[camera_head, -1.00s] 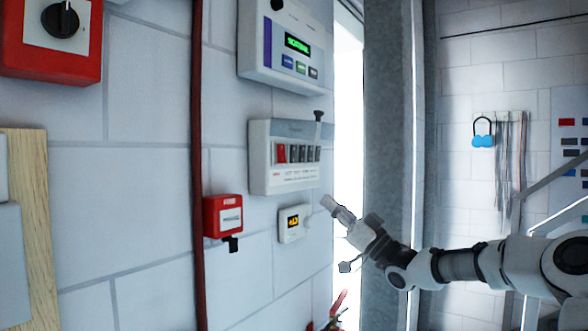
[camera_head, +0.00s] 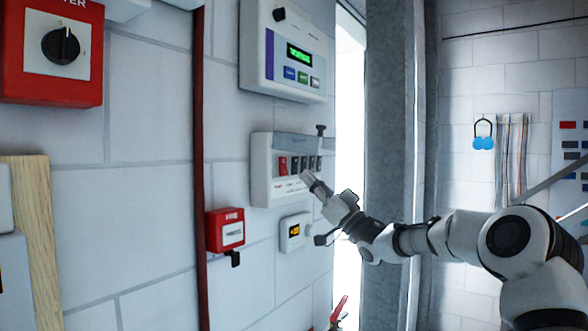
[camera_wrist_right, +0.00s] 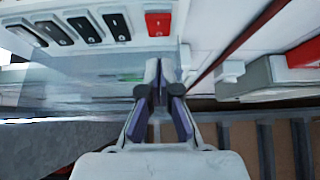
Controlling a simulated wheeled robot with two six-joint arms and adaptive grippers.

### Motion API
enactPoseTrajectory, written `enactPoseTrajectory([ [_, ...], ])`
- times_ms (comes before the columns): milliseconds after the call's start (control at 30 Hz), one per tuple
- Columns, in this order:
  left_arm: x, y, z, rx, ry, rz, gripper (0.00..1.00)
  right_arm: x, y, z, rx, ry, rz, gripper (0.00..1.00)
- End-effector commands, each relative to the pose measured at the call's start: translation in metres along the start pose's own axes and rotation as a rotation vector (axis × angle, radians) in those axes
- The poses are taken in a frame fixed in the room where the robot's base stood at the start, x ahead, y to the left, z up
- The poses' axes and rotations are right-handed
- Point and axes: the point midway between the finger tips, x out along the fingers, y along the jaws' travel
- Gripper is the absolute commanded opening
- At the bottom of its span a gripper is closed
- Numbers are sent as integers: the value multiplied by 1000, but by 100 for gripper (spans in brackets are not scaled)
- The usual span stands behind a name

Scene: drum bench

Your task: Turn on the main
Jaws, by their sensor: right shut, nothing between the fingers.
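A white breaker box (camera_head: 262,185) is fixed to the wall in the head view, with a red main switch (camera_head: 283,165) at the left of a row of several black switches. The right wrist view shows the red switch (camera_wrist_right: 158,22) and black switches (camera_wrist_right: 117,25) up close. My right gripper (camera_head: 306,176) is shut and empty, its tip just in front of the box's lower right part. In the wrist view its fingertips (camera_wrist_right: 160,68) appear below the red switch, with no clear contact. My left gripper is not in view.
A white panel with a green display (camera_head: 285,75) hangs above the box. A red rotary switch box (camera_head: 50,55) is at far left. A grey column (camera_head: 388,130) stands at the right.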

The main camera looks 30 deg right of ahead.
Motion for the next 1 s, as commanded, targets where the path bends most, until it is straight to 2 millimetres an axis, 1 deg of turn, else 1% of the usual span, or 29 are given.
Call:
enactPoseTrajectory([
  [33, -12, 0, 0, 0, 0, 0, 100, 15, -1, -3, -2, -3, -3, 0],
  [100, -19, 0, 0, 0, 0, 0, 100, 24, 0, 8, 0, -5, -1, 0],
  [233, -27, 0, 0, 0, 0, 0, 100, 34, 0, 22, -1, -3, -1, 0],
  [400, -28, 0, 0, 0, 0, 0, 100, 37, 0, 28, 1, 1, 0, 0],
  [633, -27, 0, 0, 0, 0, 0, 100, 37, 0, 29, 1, 1, 0, 0],
  [700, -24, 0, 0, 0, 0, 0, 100, 38, 0, 33, 0, -1, 0, 0],
  [767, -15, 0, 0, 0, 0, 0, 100, 39, -1, 42, -1, 2, -2, 0],
  [800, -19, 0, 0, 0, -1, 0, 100, 42, 0, 37, 0, 7, 1, 0],
  [833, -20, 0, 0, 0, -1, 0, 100, 42, 0, 36, 0, 6, 1, 0],
  [1000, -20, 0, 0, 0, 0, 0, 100, 42, 0, 36, 0, 6, 1, 0],
])
